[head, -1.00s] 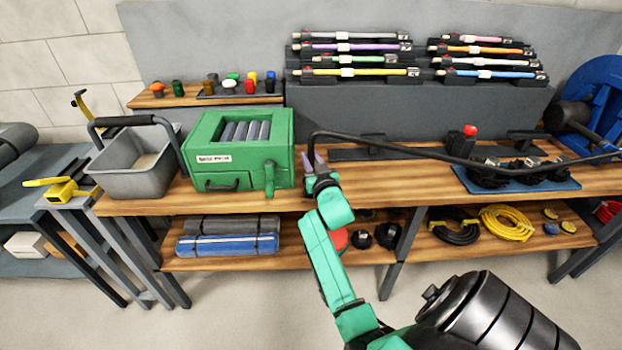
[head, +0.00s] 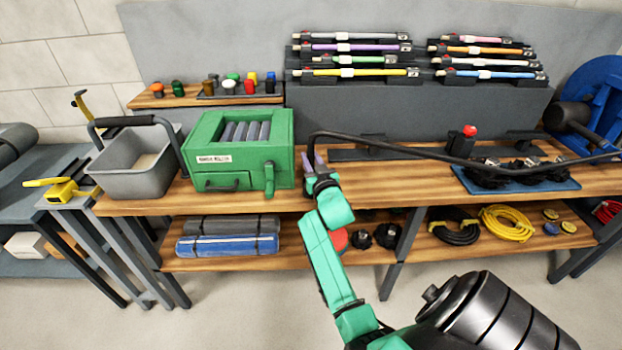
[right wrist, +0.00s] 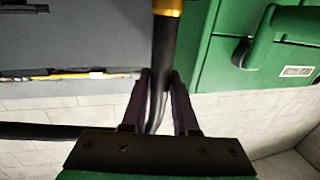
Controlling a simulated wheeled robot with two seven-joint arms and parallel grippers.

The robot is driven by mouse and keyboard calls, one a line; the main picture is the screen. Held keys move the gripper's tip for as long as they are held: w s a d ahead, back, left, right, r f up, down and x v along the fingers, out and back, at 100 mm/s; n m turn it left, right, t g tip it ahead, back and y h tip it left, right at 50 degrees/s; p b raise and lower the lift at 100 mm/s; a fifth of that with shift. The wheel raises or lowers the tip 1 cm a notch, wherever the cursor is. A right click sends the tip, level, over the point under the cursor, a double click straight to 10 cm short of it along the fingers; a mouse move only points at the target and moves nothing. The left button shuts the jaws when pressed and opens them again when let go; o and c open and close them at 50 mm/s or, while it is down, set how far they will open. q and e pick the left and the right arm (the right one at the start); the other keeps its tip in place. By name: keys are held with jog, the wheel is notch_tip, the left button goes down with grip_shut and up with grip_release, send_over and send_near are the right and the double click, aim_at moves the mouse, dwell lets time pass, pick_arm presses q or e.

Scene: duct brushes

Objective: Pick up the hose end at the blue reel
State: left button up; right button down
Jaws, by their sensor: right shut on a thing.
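The black hose (head: 400,149) runs from the blue reel (head: 596,90) at the right edge, over the bench, to my right gripper. My right gripper (head: 313,163) is above the bench's front part, just right of the green box. In the right wrist view, the two fingers of my right gripper (right wrist: 161,100) are shut on the hose end (right wrist: 164,50), which is black with a yellow-orange band at the top of the picture. My left gripper is not in view.
A green box (head: 205,128) and a grey bin (head: 133,174) stand left on the bench. A blue mat (head: 515,187) with black brush heads lies at the right. Racks of coloured rods stand behind. A lower shelf (head: 300,258) holds rolls and cables.

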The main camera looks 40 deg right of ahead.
jog(key=shift+f, duration=0.4)
